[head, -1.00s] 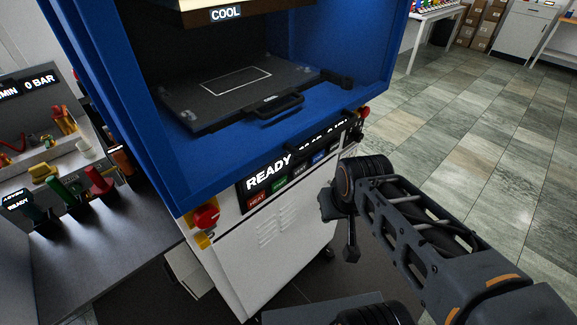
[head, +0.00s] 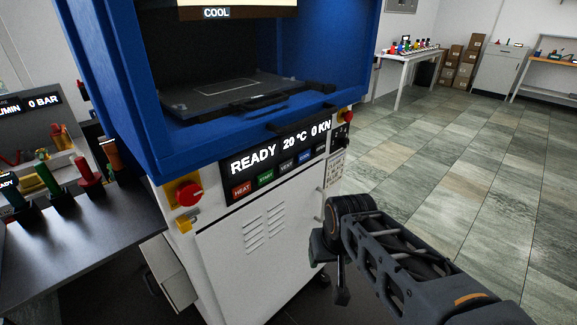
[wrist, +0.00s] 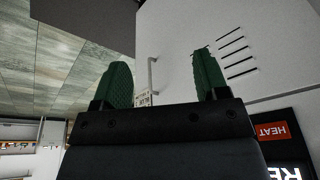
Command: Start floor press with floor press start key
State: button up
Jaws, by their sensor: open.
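The floor press (head: 110,90) is a blue frame on a white cabinet. Its dark panel (head: 240,165) reads READY, 20 °C and 0 KN. The green START key (head: 265,180) sits in the key row, just right of the red HEAT key (head: 241,190). My gripper (head: 330,275) is low in front of the cabinet, below and right of the keys and apart from them. In the wrist view my gripper (wrist: 163,80) is open and empty, with green finger pads. There the HEAT key (wrist: 280,132) shows upside down at right; the START key is not visible.
A red knob (head: 188,194) on a yellow plate is left of the panel, and another red button (head: 346,117) is at its right end. A dark bench (head: 80,245) with coloured levers stands left. Open tiled floor (head: 450,170) lies right, with a white table (head: 405,57) behind.

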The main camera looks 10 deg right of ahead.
aim_at(265, 176)
jog(key=u, duration=0.05)
jog(key=k, duration=1.15)
jog(key=z, duration=0.75)
jog(key=i, duration=1.2)
jog(key=u, duration=0.8)
jog(key=i, duration=0.5)
jog(key=u, duration=0.4)
